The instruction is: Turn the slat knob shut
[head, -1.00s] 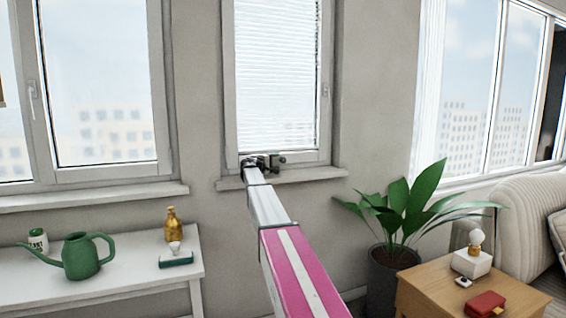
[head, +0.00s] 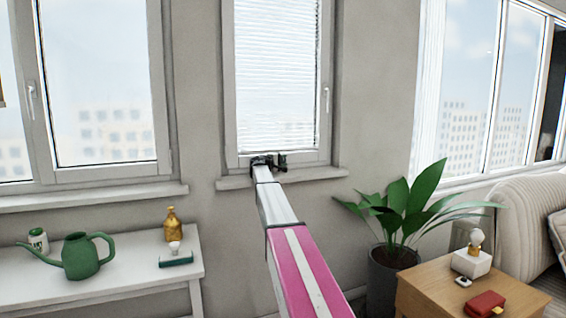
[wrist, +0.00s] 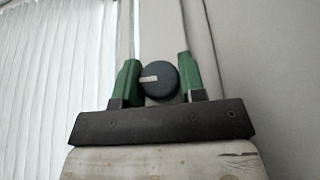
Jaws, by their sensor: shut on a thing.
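The slat knob (wrist: 159,80) is a dark round knob with a pale mark that lies about level in the wrist view. My gripper (wrist: 160,79) has its two green fingers on either side of the knob and is shut on it. In the head view my gripper (head: 281,161) is at the lower part of the middle window, and the knob cannot be made out there. The slats (head: 277,75) cover that window's pane. They also show at the left of the wrist view (wrist: 50,90).
A window sill (head: 318,174) runs just below my gripper. A white table (head: 110,287) with a green watering can (head: 80,258) stands at the left. A potted plant (head: 405,210) and a wooden side table (head: 440,290) stand at the right.

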